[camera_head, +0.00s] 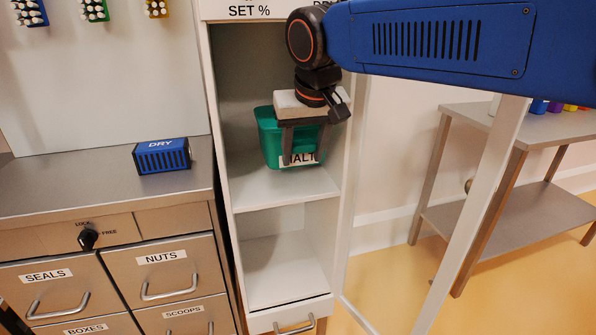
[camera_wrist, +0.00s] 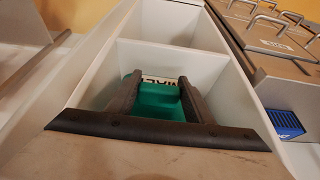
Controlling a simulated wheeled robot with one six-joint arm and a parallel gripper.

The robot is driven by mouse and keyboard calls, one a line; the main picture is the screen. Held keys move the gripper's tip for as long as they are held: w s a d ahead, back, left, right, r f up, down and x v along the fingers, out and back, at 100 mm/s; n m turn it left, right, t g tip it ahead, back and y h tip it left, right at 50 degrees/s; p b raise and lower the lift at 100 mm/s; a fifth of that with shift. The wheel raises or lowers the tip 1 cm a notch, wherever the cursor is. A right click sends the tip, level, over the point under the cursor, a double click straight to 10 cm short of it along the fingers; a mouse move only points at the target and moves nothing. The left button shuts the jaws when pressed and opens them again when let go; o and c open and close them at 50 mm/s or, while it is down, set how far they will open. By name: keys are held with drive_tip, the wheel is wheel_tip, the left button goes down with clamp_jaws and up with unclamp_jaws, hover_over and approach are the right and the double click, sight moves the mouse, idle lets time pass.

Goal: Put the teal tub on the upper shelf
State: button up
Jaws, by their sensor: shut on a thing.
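The teal tub (camera_head: 268,137) is inside the tall white cabinet, at the upper shelf (camera_head: 275,193). It looks roughly upright, with a white label reading "MALT" partly covered by a finger. I cannot tell whether its base touches the shelf. My gripper (camera_head: 303,158) reaches in from above and is shut on the tub, with its fingers at the front side by the label. In the wrist view the tub (camera_wrist: 152,107) shows between and beyond the two dark fingers of my gripper (camera_wrist: 160,82), and its label appears upside down.
The cabinet's side walls (camera_head: 220,130) stand close on both sides of the tub. A lower compartment (camera_head: 275,270) below is empty. On the left, a blue "DRY" block (camera_head: 162,156) sits on a steel drawer counter (camera_head: 90,190). A steel table (camera_head: 550,130) stands at right.

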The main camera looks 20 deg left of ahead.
sight(299, 166)
drive_tip(key=w+a, duration=0.2)
drive_tip(key=w, duration=0.1)
drive_tip(key=shift+w, duration=0.1)
drive_tip(key=shift+d+f, duration=0.1)
drive_tip(key=shift+f, duration=2.95)
drive_tip(key=shift+w+f, duration=0.1)
drive_tip(key=shift+f, duration=0.3)
drive_tip(key=o, duration=1.2)
drive_tip(key=shift+f, duration=0.15)
drive_tip(key=v, duration=1.2)
